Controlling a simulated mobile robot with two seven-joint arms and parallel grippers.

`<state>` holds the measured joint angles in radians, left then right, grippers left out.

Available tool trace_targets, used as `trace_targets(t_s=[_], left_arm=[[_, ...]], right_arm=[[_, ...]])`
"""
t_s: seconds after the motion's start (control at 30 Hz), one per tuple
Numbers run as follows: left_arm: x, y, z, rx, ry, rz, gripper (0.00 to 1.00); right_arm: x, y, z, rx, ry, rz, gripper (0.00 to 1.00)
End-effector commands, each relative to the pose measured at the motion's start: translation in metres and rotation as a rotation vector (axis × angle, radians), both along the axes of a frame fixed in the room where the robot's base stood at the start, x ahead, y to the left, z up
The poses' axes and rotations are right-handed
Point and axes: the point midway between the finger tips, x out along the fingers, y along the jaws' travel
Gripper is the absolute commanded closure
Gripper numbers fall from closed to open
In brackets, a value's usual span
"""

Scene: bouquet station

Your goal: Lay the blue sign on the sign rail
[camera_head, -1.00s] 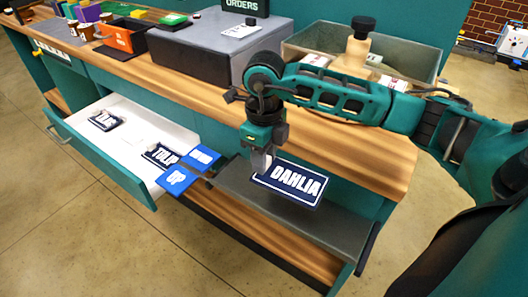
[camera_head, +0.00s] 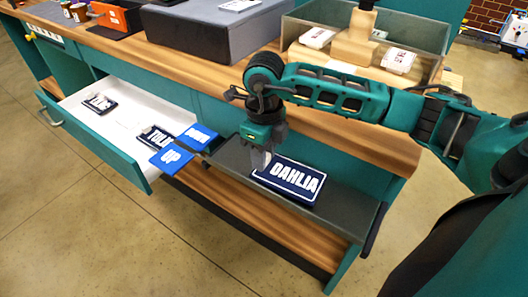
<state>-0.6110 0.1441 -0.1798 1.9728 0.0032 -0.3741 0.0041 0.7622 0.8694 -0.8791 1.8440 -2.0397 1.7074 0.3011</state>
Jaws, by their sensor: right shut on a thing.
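The dark blue sign (camera_head: 290,181) with a white border reads DAHLIA and lies nearly flat, face up. My right gripper (camera_head: 259,161) is shut on its left end, with the fingers pointing down. The sign rail appears to be the long grey ledge (camera_head: 345,218) along the front of the counter. The sign is over the middle of this ledge; I cannot tell whether it touches it. The sign hides part of the ledge. My left gripper is out of view.
Blue UP (camera_head: 171,158) and DOWN (camera_head: 198,137) plates are at the ledge's left end. The open white drawer (camera_head: 118,125) holds TULIP (camera_head: 152,136) and another dark sign (camera_head: 97,103). A grey box (camera_head: 215,45) and a glass-sided bin (camera_head: 430,62) stand on the counter.

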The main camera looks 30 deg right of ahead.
Motion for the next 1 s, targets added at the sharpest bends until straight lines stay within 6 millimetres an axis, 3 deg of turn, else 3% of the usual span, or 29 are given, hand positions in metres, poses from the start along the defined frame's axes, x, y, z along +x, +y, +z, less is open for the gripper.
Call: trace_targets(t_s=[0.47, 0.5, 0.8, 1.0], left_arm=[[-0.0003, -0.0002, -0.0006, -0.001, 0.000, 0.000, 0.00], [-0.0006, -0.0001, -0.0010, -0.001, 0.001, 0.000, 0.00], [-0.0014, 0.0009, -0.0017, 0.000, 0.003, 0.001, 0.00], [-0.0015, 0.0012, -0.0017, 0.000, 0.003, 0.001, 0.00]], right_arm=[[-0.0033, 0.0005, -0.0082, -0.003, 0.013, 0.001, 1.00], [-0.0035, 0.0006, -0.0084, -0.003, 0.014, 0.001, 0.65], [-0.0022, 0.0004, -0.0060, -0.002, 0.009, 0.001, 0.36], [-0.0017, 0.0001, -0.0052, -0.002, 0.007, 0.000, 0.36]])
